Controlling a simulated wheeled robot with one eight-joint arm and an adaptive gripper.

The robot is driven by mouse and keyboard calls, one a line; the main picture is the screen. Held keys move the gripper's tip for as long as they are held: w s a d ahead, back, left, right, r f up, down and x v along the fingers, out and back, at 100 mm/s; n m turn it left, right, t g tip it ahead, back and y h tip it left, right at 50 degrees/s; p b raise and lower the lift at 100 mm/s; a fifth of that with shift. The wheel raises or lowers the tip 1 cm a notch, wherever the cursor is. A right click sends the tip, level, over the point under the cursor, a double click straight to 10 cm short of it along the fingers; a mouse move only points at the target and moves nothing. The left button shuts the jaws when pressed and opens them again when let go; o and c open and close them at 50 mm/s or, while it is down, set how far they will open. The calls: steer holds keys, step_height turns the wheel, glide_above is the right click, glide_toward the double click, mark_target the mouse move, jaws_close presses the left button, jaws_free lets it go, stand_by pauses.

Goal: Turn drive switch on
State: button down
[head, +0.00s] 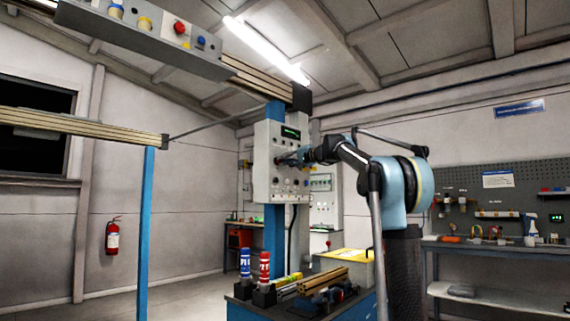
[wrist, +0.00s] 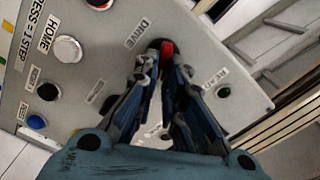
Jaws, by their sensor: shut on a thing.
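The drive switch (wrist: 167,47) is a dark knob with a red part, beside the "DRIVE" label on the pale control panel (wrist: 258,104). My gripper (wrist: 165,62) has its two blue-grey fingers closed around this knob, which hides much of it. In the head view the control panel (head: 263,165) hangs on a blue column, and my gripper (head: 298,158) reaches its front face from the right. The knob itself is too small to make out there, and the wrist view does not clearly show which way it is turned.
Below the panel, a bench holds a blue bottle (head: 245,263), a red bottle (head: 264,266) and wooden bars (head: 322,280).

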steer(key=m, duration=0.5)
steer(key=shift+w+d+f, duration=0.2)
steer(key=shift+d+f, duration=0.05)
steer(key=shift+f, duration=0.1)
steer(key=shift+m, duration=0.3)
steer(key=c, duration=1.7)
jaws_free()
steer(key=shift+w+f, duration=0.1)
steer(key=shift+f, duration=0.05)
steer(key=v, duration=1.2)
steer(key=shift+a, duration=0.1)
